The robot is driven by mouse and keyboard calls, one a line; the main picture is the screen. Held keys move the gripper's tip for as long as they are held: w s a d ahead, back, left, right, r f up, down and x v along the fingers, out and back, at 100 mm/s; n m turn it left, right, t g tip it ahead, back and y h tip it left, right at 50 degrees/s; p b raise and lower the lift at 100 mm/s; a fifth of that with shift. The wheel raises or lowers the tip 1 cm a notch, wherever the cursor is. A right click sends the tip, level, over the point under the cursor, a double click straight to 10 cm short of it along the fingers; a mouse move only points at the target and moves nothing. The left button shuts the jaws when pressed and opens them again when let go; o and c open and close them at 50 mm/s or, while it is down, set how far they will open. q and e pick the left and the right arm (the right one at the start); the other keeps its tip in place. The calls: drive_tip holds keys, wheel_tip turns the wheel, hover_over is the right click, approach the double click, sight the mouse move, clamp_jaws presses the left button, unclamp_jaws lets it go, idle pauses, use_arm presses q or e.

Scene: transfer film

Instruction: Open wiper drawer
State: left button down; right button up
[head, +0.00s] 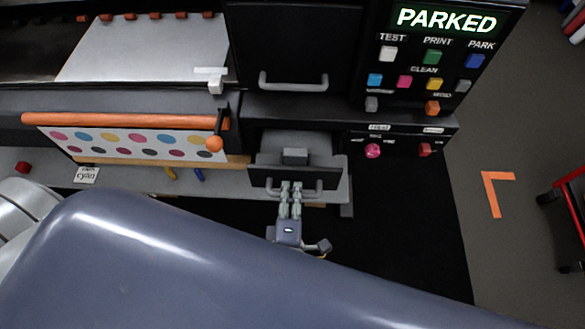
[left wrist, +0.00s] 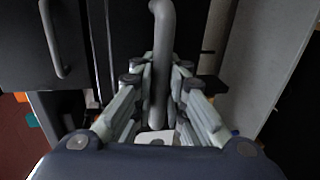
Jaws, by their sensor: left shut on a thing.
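The wiper drawer (head: 265,174) is a dark-fronted drawer below the printer's black upper panel. It stands pulled out, with a grey block (head: 295,156) showing inside it. Its grey bar handle (head: 318,189) runs across the front. My left gripper (head: 291,188) is shut on this handle, its fingers pointing at the drawer front. In the left wrist view the handle (left wrist: 161,50) passes between the fingers of the left gripper (left wrist: 160,95). My right gripper is in neither view.
A control panel (head: 430,60) reading PARKED is at the upper right. Another grey handle (head: 293,84) is on the black panel above the drawer. An orange roller (head: 120,120) and lever are at the left. Black floor mat (head: 400,220) lies right of the drawer.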

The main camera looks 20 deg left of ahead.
use_arm(q)
drive_tip(key=shift+f+v, duration=0.2)
drive_tip(key=shift+v, duration=0.75)
drive_tip(key=c, duration=1.6)
unclamp_jaws()
drive_tip(key=v, duration=0.7)
drive_tip(key=shift+s, duration=0.25)
drive_tip(key=shift+d, duration=0.1)
